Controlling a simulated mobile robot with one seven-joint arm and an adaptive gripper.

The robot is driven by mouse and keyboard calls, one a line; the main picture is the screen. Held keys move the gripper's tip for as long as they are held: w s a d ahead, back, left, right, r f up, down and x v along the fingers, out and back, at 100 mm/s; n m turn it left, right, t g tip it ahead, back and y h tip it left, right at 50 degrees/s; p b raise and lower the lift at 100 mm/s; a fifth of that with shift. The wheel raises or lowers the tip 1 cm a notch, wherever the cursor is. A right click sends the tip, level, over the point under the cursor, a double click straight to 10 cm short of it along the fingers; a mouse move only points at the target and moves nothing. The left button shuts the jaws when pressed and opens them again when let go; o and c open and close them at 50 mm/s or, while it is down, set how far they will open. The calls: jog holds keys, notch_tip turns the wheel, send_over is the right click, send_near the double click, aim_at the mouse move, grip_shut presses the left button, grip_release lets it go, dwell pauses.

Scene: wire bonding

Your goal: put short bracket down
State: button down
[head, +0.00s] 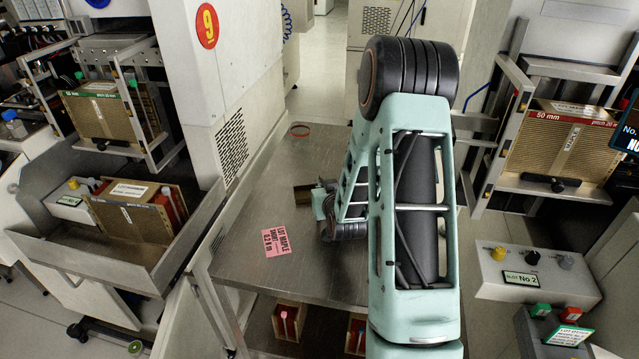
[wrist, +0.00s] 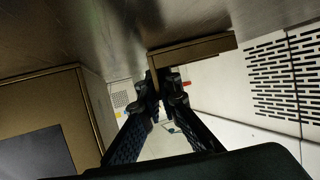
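The short bracket (wrist: 198,49) is a brown, angled piece in the wrist view. Its short leg sits between the fingertips of my gripper (wrist: 157,84), and its long side lies close along the metal table surface. I cannot tell whether it touches the table. My gripper's fingers come together on it. In the head view my gripper (head: 314,199) is low over the table, with the brown bracket (head: 302,197) showing at its left end. My arm hides part of the gripper.
A brown box (wrist: 38,110) stands close on the left in the wrist view. A white cabinet (head: 215,90) borders the table's left side. Racks stand on both sides.

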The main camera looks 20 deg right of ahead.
jog(key=shift+s+r, duration=0.1)
jog(key=shift+f, duration=0.2)
jog(key=c, duration=2.2)
grip_release()
jog(key=shift+o, duration=0.2)
